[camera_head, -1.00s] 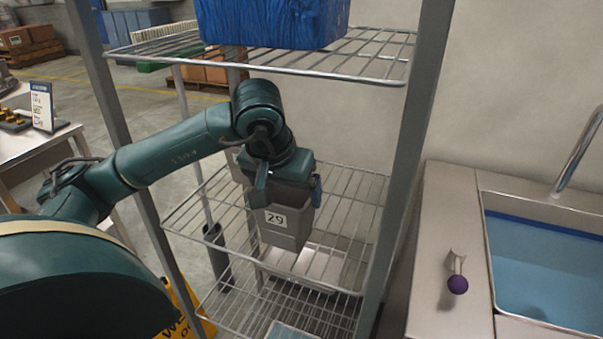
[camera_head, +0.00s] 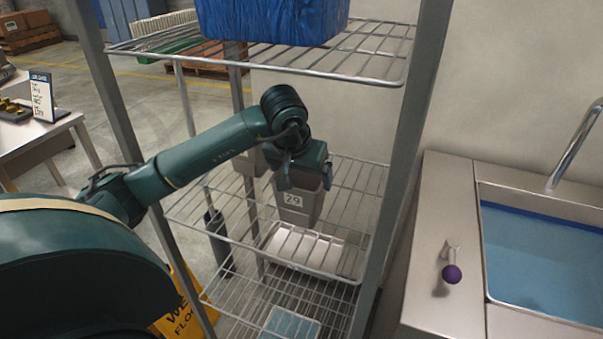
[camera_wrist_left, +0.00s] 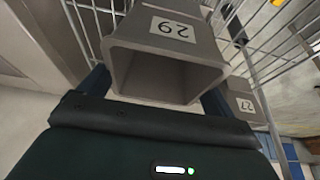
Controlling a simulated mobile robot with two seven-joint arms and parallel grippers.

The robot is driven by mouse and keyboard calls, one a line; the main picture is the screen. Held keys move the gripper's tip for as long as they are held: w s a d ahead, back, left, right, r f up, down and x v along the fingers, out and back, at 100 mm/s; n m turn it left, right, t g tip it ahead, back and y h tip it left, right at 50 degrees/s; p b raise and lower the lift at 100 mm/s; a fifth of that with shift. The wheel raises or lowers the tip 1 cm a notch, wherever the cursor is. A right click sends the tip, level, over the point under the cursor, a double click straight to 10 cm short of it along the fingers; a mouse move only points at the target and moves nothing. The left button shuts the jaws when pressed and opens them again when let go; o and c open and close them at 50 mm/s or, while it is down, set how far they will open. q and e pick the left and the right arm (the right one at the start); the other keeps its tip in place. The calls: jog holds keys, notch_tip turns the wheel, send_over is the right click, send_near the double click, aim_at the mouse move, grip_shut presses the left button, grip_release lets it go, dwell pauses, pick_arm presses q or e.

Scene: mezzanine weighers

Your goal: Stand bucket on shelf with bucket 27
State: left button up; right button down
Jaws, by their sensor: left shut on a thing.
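A grey bucket labelled 29 (camera_head: 297,207) is in my left gripper (camera_head: 304,182), which is shut on its upper part. The bucket looks about upright over the middle wire shelf (camera_head: 205,205); I cannot tell whether its base touches the wires. In the left wrist view bucket 29 (camera_wrist_left: 165,75) shows its open top and looks empty. Bucket 27 (camera_wrist_left: 245,106) stands beside it, close by. In the head view a grey bucket (camera_head: 248,160) behind my left wrist is mostly hidden, its label unseen. My right gripper is not in view.
A pale tray (camera_head: 300,245) lies below bucket 29. A blue bin (camera_head: 270,22) sits on the upper shelf (camera_head: 375,65). Rack posts (camera_head: 405,165) stand on both sides. A sink (camera_head: 545,260) is at right and a yellow wet-floor sign (camera_head: 178,315) at lower left.

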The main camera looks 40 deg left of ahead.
pick_arm(q)
jog(key=shift+f, duration=0.1)
jog(key=o, duration=1.2)
jog(key=shift+f, duration=0.1)
jog(key=shift+o, duration=1)
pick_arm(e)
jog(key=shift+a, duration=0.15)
pick_arm(q)
jog(key=s+d+r+b, duration=0.1)
jog(key=s, duration=0.5)
jog(key=s+d+r+b, duration=0.1)
jog(key=s+d+r, duration=0.1)
jog(key=s, duration=0.5)
jog(key=shift+b, duration=0.4)
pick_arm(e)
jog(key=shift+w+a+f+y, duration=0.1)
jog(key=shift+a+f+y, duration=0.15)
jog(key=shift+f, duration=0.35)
pick_arm(q)
jog(key=shift+d, duration=0.1)
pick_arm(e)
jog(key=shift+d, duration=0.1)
